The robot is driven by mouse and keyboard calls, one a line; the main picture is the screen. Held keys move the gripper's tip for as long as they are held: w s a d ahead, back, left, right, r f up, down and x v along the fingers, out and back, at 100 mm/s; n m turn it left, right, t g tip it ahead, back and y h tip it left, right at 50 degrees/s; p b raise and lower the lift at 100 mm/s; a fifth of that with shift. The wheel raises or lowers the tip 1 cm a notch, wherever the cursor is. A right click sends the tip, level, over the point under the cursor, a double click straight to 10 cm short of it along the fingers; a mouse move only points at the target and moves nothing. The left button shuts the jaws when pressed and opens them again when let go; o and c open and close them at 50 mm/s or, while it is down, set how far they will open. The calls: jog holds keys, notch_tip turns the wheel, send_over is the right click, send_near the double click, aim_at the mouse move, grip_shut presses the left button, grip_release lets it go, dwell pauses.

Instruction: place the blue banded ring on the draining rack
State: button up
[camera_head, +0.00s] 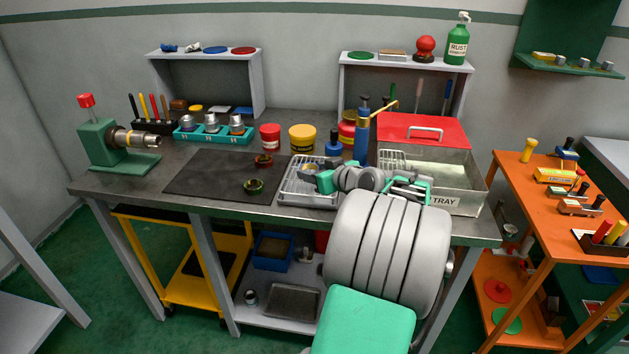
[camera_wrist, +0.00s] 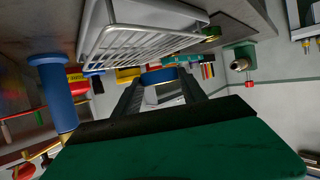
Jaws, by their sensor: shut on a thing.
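The draining rack (camera_head: 291,192) is a pale wire tray on the workbench, left of my arm. In the wrist view, which looks upside down, its wire grid (camera_wrist: 140,42) fills the top middle. My gripper (camera_head: 318,172) is over the rack's right part in the head view. In the wrist view my gripper (camera_wrist: 160,82) is shut on a ring with a blue band (camera_wrist: 159,75), between the dark fingertips. The ring appears apart from the rack wires, but the exact gap is unclear. In the head view my gripper mostly hides the ring.
A grey tray with a red lid (camera_head: 425,130) is to the right. A dark mat (camera_head: 215,178) with two small parts lies left.

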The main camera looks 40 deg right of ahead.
jog(key=shift+f, duration=1.5)
jog(key=shift+f, duration=0.1)
jog(key=shift+f, duration=0.15)
jog(key=o, duration=1.5)
